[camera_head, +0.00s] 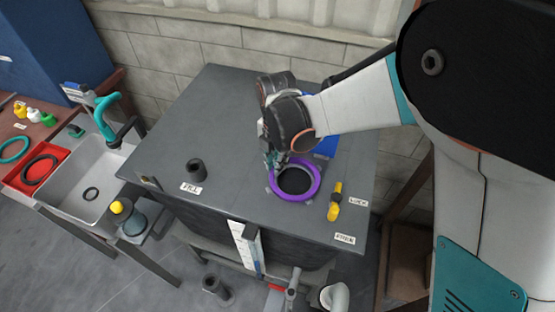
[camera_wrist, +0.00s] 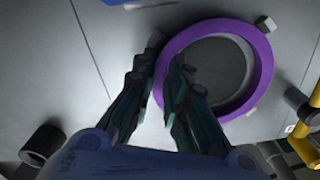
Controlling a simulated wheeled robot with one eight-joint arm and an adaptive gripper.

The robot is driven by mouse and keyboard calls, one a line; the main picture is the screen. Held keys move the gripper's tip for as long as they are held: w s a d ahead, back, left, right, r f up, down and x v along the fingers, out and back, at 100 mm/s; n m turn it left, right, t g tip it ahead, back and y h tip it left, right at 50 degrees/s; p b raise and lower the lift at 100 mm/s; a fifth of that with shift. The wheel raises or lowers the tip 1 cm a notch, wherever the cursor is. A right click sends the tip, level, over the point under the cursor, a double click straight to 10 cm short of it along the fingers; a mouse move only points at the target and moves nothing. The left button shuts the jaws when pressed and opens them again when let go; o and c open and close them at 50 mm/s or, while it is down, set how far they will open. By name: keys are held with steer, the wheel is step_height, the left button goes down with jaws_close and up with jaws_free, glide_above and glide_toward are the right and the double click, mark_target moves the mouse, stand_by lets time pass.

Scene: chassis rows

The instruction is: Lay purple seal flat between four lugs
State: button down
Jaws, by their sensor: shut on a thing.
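The purple seal (camera_head: 312,191) is a ring around a dark round opening (camera_head: 294,180) on the grey tank top. In the wrist view the seal (camera_wrist: 262,68) looks roughly level, though I cannot tell whether it touches the surface all round. My gripper (camera_head: 273,160) comes down at the seal's left rim. In the wrist view my gripper (camera_wrist: 164,56) is shut on that rim, with one finger on each side. A pale lug (camera_wrist: 267,24) stands just outside the seal at upper right. Other lugs are partly hidden by the fingers and ring.
A yellow-handled valve (camera_head: 335,202) stands right of the seal. A black pipe stub (camera_head: 197,169) marked FILL is at left. A blue item (camera_head: 326,146) lies behind the seal. A sink (camera_head: 90,190) and red tray (camera_head: 38,168) are farther left. The tank top between is clear.

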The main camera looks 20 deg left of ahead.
steer(key=c, duration=1.5)
jaws_free()
step_height(320, 180, up, 12)
steer(key=shift+f, duration=0.1)
